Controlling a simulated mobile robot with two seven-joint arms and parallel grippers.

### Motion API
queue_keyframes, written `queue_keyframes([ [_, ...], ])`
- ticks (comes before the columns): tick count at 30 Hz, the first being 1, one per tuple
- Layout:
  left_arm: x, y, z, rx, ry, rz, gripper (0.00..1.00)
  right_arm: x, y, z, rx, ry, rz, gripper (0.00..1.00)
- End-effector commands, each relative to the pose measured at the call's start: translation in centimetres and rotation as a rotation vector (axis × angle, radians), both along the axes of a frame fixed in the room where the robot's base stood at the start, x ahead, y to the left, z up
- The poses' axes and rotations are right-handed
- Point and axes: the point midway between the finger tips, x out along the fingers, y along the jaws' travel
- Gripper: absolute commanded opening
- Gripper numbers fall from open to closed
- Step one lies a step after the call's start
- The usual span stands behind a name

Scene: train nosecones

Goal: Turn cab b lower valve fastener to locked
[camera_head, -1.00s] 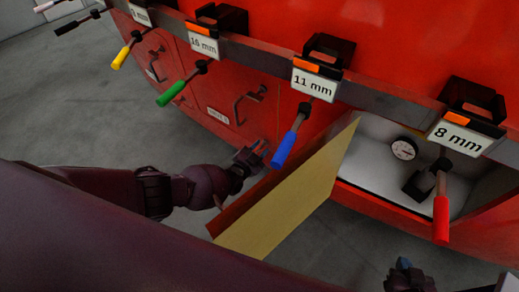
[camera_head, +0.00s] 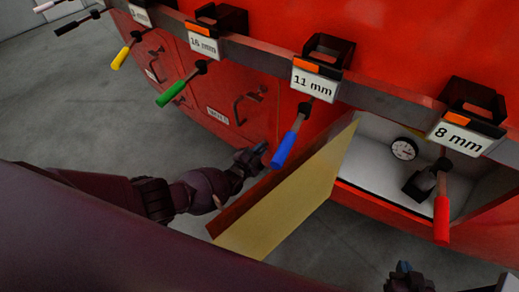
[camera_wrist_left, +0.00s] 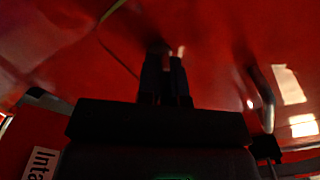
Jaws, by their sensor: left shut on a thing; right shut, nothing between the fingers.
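My left gripper (camera_head: 256,156) is at the lower right of a closed red hatch (camera_head: 225,95) on the train's nosecone, left of the blue-handled tool. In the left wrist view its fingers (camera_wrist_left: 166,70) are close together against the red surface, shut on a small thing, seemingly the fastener. The dark picture and the fingers hide most of that thing, so its turn angle cannot be told. My right gripper (camera_head: 404,272) is shut and empty at the bottom right of the head view.
An open door (camera_head: 290,205) with a yellowish inner face stands just right of my left gripper. Behind it is a compartment with a gauge (camera_head: 404,149). Tools with blue (camera_head: 284,151), green (camera_head: 171,94) and red handles (camera_head: 441,220) hang from a grey rail. A handle (camera_wrist_left: 262,95) shows in the left wrist view.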

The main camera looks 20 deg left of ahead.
Motion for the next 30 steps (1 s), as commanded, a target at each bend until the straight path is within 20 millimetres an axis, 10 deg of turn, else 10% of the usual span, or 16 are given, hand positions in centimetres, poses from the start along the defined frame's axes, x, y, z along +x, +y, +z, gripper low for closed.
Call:
queue_keyframes([
  [30, 0.0, 0.1, -0.1, 0.736, -0.225, 0.002, 0.0, -0.3, 0.0, -0.9, 0.0, 0.01, -0.001, 0.0],
])
